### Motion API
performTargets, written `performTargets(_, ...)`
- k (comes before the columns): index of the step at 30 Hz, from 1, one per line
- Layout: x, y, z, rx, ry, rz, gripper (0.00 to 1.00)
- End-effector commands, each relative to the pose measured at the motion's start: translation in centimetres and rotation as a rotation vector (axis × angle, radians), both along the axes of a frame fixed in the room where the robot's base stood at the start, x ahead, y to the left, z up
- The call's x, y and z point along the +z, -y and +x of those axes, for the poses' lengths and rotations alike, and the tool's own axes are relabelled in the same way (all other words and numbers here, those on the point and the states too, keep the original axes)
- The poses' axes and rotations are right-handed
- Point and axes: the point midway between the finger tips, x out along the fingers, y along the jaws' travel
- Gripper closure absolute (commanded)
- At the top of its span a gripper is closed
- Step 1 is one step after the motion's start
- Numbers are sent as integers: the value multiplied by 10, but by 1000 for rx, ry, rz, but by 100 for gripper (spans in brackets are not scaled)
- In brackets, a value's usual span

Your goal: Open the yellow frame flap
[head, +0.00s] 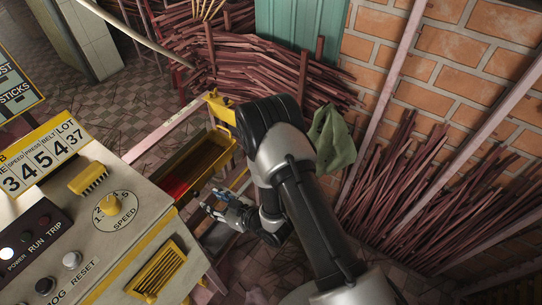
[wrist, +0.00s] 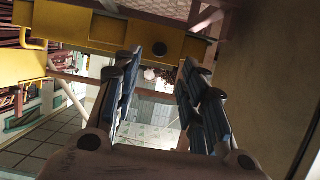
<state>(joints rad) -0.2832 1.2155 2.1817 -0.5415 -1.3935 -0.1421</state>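A long yellow frame (head: 226,158) with a dark interior and a red strip inside sits beyond the machine's right side in the head view. A yellow bracket (head: 221,107) stands at its far end. I cannot tell which part of it is the flap. In the wrist view a yellow bar (wrist: 110,32) with a dark round spot crosses the top, and a yellow block (wrist: 22,68) with a bent handle-like piece is at the left. My gripper (head: 215,203) is near the frame's near side, low beside the machine. In the wrist view its fingers (wrist: 161,62) are apart, with nothing between them.
A control panel (head: 120,210) with a speed dial, knobs and a yellow vent fills the lower left. Bundles of reddish sticks (head: 405,190) lean on the brick wall at right. A green cloth (head: 333,138) hangs beside my arm. Tiled floor (head: 110,105) shows behind the machine.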

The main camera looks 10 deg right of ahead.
Motion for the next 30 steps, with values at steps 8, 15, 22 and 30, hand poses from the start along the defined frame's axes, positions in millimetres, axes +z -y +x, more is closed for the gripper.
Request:
performTargets(8, 23, 41, -33, -6, -4, 0, 61)
performTargets(15, 42, 73, -59, -7, 0, -3, 61)
performTargets(22, 57, 88, -23, -25, -9, -137, 61)
performTargets(30, 84, 115, 6, -85, -40, -270, 61)
